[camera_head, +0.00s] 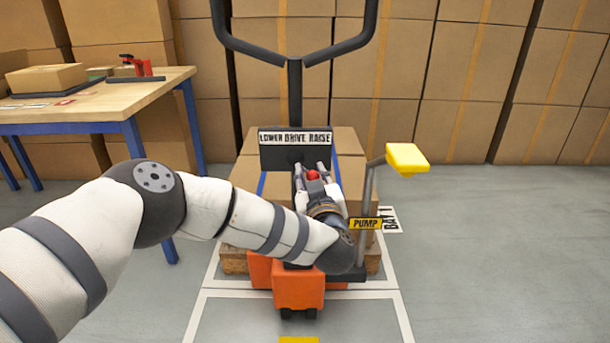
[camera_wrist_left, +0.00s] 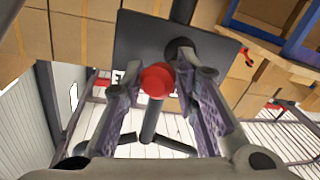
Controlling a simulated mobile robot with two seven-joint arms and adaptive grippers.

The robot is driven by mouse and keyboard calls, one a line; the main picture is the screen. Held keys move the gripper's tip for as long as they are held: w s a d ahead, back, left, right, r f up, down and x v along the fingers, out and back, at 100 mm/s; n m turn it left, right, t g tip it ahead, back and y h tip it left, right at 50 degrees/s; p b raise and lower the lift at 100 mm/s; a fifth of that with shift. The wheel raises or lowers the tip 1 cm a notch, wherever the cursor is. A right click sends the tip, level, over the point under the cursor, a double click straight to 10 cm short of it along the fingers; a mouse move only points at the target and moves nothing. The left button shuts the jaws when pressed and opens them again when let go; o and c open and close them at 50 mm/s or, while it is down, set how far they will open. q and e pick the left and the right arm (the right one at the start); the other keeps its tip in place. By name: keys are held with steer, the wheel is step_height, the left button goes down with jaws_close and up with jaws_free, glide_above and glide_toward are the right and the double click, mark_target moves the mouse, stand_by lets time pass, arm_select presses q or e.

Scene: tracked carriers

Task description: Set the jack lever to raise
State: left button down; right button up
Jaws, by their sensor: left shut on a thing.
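The jack lever shows as a red ball knob (camera_head: 313,175) in front of the dark control panel (camera_head: 280,156). A label on the panel reads LOWER, DRIVE, RAISE from left to right. The knob is right of the panel's middle, below the DRIVE–RAISE part; its exact setting I cannot tell. My left gripper (camera_head: 311,168) is at the knob, a finger on each side, shut on it. In the left wrist view the red knob (camera_wrist_left: 157,80) sits between the two fingers, with the panel (camera_wrist_left: 135,42) behind. My right gripper is not in view.
A pump lever with a yellow pedal (camera_head: 407,159) and PUMP sign (camera_head: 365,224) stands right of my wrist. The orange jack base (camera_head: 298,288) is below. Cartons on a pallet (camera_head: 234,262) are behind. A wooden table (camera_head: 95,105) is at left. Floor at right is clear.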

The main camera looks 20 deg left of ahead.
arm_select(q)
steer(key=shift+w+d, duration=0.1)
steer(key=shift+d, duration=0.4)
steer(key=c, duration=1.4)
jaws_free()
steer(key=v, duration=1.2)
steer(key=shift+a+r, duration=0.1)
